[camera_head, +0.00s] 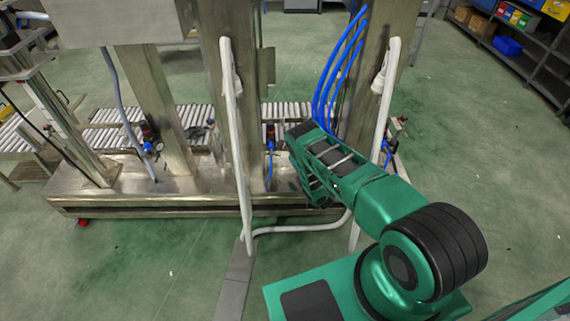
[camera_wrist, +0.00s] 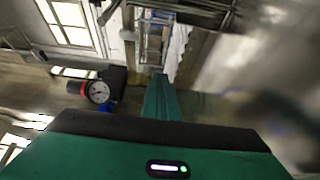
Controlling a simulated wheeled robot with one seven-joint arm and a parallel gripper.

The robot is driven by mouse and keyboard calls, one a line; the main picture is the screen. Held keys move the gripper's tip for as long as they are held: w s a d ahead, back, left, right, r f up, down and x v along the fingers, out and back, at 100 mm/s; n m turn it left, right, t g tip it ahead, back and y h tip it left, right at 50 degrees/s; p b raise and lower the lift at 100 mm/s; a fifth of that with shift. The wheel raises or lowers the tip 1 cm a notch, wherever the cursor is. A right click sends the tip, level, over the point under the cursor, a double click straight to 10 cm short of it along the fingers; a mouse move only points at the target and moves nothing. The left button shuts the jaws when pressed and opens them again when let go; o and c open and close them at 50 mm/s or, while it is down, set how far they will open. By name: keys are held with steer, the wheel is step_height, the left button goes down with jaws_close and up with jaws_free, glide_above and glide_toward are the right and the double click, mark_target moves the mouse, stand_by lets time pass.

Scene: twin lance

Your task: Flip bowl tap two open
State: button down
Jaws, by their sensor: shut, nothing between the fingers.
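My gripper (camera_wrist: 160,82) shows in the wrist view as a narrow green finger pair, shut and empty, pointing away from the camera. Left of it is a black pressure regulator with a round white gauge (camera_wrist: 98,92) and a red ring; the fingers are apart from it. In the head view my green arm reaches left toward the steel machine, its far end near a blue-hosed regulator (camera_head: 270,137). Other regulators stand on the left (camera_head: 149,135) and on the right (camera_head: 388,150), partly hidden. I cannot tell which fitting is bowl tap two.
Two pale lances (camera_head: 236,150) (camera_head: 384,100) stand upright before the steel frame. Blue hoses (camera_head: 335,75) hang by the right post. A roller conveyor (camera_head: 105,125) runs behind. A shelf with bins (camera_head: 508,45) is at the far right. Green floor is open at right.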

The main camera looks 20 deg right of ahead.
steer(key=d, duration=0.4)
steer(key=shift+s, duration=0.4)
